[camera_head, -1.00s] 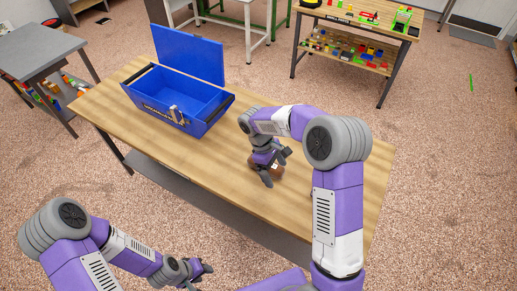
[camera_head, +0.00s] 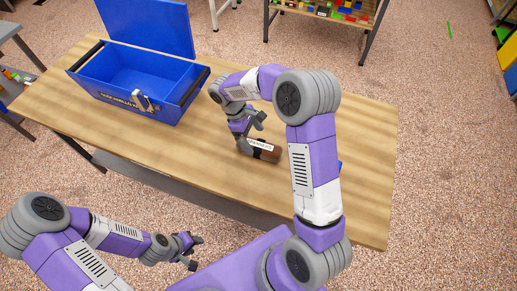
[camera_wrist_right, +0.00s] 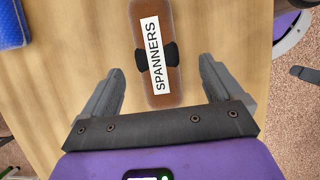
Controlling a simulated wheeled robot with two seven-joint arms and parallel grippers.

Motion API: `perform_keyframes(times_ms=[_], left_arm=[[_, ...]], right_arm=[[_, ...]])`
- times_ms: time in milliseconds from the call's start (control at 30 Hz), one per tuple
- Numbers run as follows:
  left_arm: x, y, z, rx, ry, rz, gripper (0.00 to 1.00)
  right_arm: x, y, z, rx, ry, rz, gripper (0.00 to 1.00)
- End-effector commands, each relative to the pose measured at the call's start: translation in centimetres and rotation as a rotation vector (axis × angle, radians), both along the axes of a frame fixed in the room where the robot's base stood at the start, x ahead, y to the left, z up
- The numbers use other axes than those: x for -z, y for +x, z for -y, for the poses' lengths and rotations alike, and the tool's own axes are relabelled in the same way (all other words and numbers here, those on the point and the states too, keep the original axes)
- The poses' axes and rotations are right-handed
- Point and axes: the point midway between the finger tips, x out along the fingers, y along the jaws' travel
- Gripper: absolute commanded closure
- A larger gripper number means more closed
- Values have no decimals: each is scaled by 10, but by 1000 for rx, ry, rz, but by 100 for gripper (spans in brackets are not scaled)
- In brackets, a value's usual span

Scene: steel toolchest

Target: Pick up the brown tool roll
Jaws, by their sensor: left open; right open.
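The brown tool roll (camera_head: 267,153) lies on the wooden table. It has a black strap and a white label, which reads "SPANNERS" in the right wrist view (camera_wrist_right: 154,52). My right gripper (camera_head: 252,132) is open at the left end of the roll. In the right wrist view, the open fingers (camera_wrist_right: 160,68) are on either side of the roll's near end, with gaps on both sides. My left gripper (camera_head: 195,253) is open and empty, low in front of the table's front edge.
An open blue toolbox (camera_head: 135,75) stands on the left part of the wooden table (camera_head: 190,150). A small blue object (camera_head: 340,165) is partly hidden behind my right arm. Bare table lies between the toolbox and the roll.

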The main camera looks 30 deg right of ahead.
Motion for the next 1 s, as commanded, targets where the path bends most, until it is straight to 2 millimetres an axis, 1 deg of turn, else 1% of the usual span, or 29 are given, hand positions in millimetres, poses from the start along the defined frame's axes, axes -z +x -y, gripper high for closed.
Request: perform_keyframes(times_ms=[33, 167, 400, 500, 667, 767, 1000], left_arm=[[2, 0, 0, 0, 0, 0, 57], [6, 0, 0, 0, 0, 0, 57], [17, 0, 0, 0, 0, 0, 57], [18, 0, 0, 0, 0, 0, 57], [17, 0, 0, 0, 0, 0, 57], [17, 0, 0, 0, 0, 0, 57], [17, 0, 0, 0, 0, 0, 57]], right_arm=[[5, -2, 1, 0, 0, -1, 6], [15, -5, 6, 2, 0, -2, 6], [48, -14, 17, 1, 0, -3, 6], [52, -15, 19, 0, 0, 0, 6], [51, -15, 18, 0, 1, 1, 6], [51, -15, 18, 0, 1, 1, 20], [50, -15, 18, 0, 1, 1, 57]])
